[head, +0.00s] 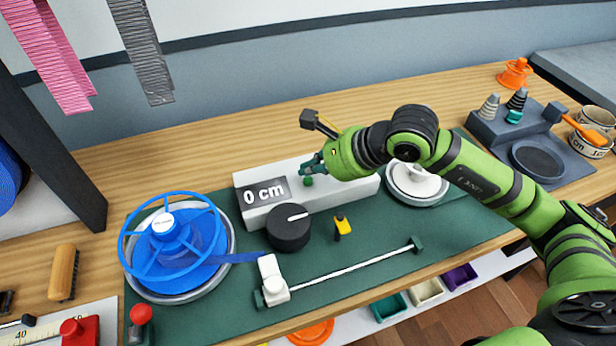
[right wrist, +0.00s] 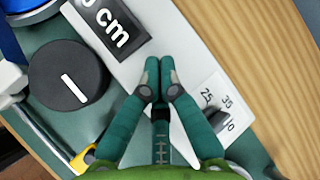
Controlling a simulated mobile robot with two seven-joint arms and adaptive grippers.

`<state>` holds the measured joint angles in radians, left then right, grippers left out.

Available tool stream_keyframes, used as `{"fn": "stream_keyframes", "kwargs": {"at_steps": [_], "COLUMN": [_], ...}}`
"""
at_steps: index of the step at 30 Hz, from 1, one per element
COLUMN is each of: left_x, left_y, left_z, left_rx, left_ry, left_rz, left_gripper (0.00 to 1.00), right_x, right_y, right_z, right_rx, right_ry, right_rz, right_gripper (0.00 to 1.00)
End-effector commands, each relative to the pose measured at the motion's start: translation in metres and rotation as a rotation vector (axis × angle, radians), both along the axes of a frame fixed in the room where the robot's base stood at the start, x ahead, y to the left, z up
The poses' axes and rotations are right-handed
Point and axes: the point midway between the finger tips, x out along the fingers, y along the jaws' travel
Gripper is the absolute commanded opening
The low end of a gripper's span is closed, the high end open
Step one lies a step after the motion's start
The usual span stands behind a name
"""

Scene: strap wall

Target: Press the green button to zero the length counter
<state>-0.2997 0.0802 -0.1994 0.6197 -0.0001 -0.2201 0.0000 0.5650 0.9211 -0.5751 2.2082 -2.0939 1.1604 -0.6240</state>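The white counter box (head: 330,194) stands on the green mat, and its display (head: 264,191) reads "0 cm". The small green button (head: 308,181) is on the box, right of the display. My right gripper (head: 308,168) is at the button with its fingertips pointing down onto the box. In the right wrist view the two fingers (right wrist: 158,78) are together with nothing visible between them. The button is hidden behind the fingertips there, and I cannot tell whether they touch it. My left gripper is out of view.
A black knob (head: 289,228) stands before the box, with a blue strap reel (head: 175,240) at left and a grey-white disc (head: 417,183) at right. A yellow piece (head: 343,227) and a white rod (head: 350,264) lie in front. A grey tool block (head: 510,130) stands far right.

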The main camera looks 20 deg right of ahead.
Motion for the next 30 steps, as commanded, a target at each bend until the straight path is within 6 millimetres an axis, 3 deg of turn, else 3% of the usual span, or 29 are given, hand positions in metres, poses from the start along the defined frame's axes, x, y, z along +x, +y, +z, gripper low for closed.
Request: {"fn": "stream_keyframes", "kwargs": {"at_steps": [18,30], "left_x": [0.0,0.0], "left_y": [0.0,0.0], "left_z": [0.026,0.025], "left_rx": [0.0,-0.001], "left_ry": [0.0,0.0], "left_rz": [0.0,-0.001], "left_gripper": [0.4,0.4], "right_x": [0.0,0.0], "right_y": [0.0,0.0], "right_z": [0.05,0.05], "right_rx": [0.0,0.0], "right_ry": [-0.001,0.0], "right_rz": [0.0,0.0], "right_gripper": [0.0,0.0]}}
